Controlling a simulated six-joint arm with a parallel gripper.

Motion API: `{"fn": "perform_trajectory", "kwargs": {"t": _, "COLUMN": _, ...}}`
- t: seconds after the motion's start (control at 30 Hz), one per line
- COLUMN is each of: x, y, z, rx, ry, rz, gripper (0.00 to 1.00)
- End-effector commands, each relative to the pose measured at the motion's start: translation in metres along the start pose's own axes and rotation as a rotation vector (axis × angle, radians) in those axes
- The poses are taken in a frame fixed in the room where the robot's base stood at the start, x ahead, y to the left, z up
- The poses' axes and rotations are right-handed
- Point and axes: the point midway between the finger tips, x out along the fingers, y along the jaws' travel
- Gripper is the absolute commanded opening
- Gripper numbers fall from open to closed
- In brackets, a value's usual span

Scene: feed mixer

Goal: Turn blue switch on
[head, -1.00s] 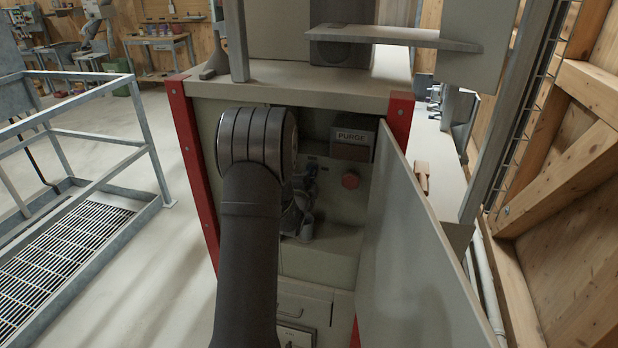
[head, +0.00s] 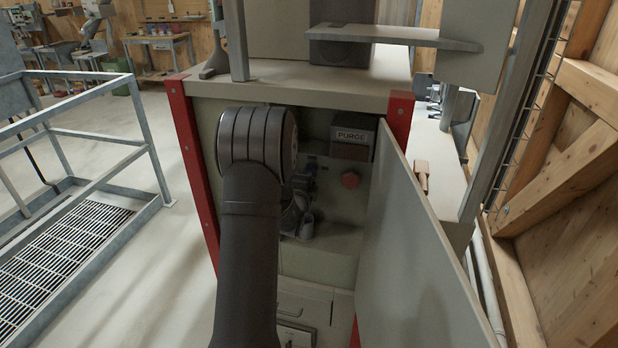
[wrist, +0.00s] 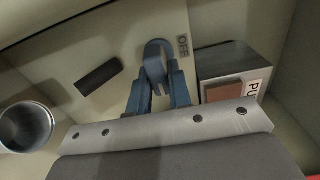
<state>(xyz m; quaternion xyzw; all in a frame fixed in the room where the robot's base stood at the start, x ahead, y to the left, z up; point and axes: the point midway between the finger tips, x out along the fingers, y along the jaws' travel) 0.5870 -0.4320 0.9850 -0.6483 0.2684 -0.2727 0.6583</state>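A grey-blue rounded switch (wrist: 155,58) sits on the panel, just left of a label reading OFF (wrist: 183,45) in the wrist view. My gripper (wrist: 158,84) is at the switch, with one blue finger on each side of its lower part. The fingertips are very near or touching it; whether they press on it is not clear. In the head view my arm hides most of the switch area inside the cabinet (head: 187,150).
The open cabinet door (head: 420,260) bounds the right side. The wrist view shows a dark bar (wrist: 98,77) and a metal cup (wrist: 27,127) on the left.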

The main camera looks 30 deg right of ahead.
Motion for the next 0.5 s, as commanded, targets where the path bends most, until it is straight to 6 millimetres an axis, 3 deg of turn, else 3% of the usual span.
{"fn": "perform_trajectory", "kwargs": {"t": 0.03, "x": 0.0001, "y": -0.0001, "z": -0.0009, "rx": 0.002, "ry": 0.002, "rz": 0.000, "gripper": 0.26}}
{"fn": "perform_trajectory", "kwargs": {"t": 0.1, "x": 0.0001, "y": -0.0001, "z": -0.0008, "rx": 0.001, "ry": 0.002, "rz": 0.000, "gripper": 0.40}}
{"fn": "perform_trajectory", "kwargs": {"t": 0.5, "x": -0.0062, "y": -0.0006, "z": 0.0001, "rx": 0.000, "ry": 0.000, "rz": -0.001, "gripper": 0.40}}
